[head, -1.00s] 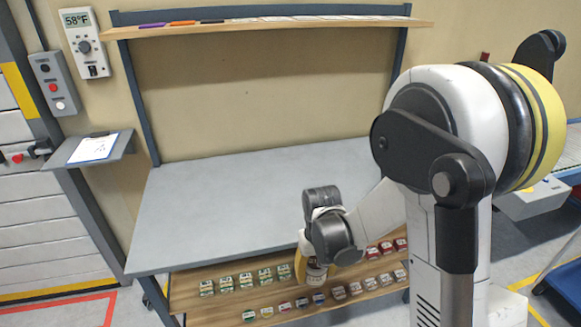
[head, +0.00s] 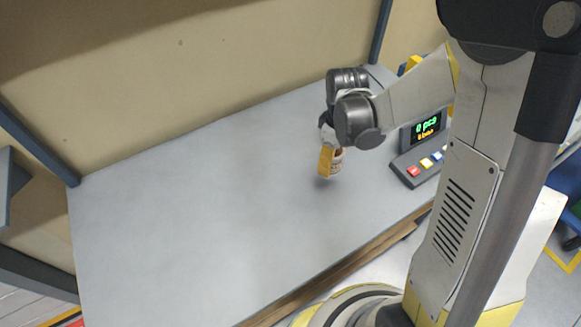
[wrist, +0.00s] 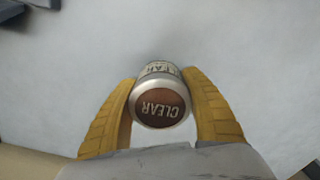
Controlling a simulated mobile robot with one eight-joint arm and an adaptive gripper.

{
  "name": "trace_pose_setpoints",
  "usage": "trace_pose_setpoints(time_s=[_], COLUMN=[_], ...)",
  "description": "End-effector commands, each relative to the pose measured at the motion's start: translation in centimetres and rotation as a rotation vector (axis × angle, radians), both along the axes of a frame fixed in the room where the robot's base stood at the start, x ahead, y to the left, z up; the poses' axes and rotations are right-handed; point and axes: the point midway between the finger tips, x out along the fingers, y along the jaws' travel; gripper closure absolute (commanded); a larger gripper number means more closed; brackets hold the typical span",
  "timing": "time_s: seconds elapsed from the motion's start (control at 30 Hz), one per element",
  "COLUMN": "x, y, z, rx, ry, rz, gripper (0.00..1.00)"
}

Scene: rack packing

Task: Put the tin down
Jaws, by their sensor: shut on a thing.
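The tin (wrist: 160,106) is a small cylinder with a brown lid marked "CLEAR" and a pale label. My gripper (wrist: 163,112) has its two yellow fingers on either side of the tin and is shut on it. In the head view my gripper (head: 329,161) holds the tin (head: 337,163) above the grey tabletop (head: 200,210), right of its middle. A small shadow lies on the table just below, so the tin looks a little clear of the surface.
A scale-like device (head: 418,150) with a green display and coloured buttons stands at the table's right. A wooden shelf edge (head: 340,270) runs below the front edge. The table's left and middle are bare.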

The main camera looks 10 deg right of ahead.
Motion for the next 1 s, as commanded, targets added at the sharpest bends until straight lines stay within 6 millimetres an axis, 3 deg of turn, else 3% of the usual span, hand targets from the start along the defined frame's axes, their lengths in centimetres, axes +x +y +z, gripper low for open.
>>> trace_pose_setpoints(time_s=[0.3,0.5,0.77,0.87,1.0], x=[-0.3,-0.4,-0.5,-0.2,0.3], y=[0.5,0.7,1.1,2.3,5.6], z=[1.5,2.3,2.6,1.7,-0.5], rx=[0.0,0.0,-0.001,-0.001,-0.001], ry=[-0.001,-0.002,-0.003,-0.003,-0.003], rz=[0.805,1.231,1.488,1.509,1.511], gripper=[0.79,0.79,0.79,0.79,0.79])
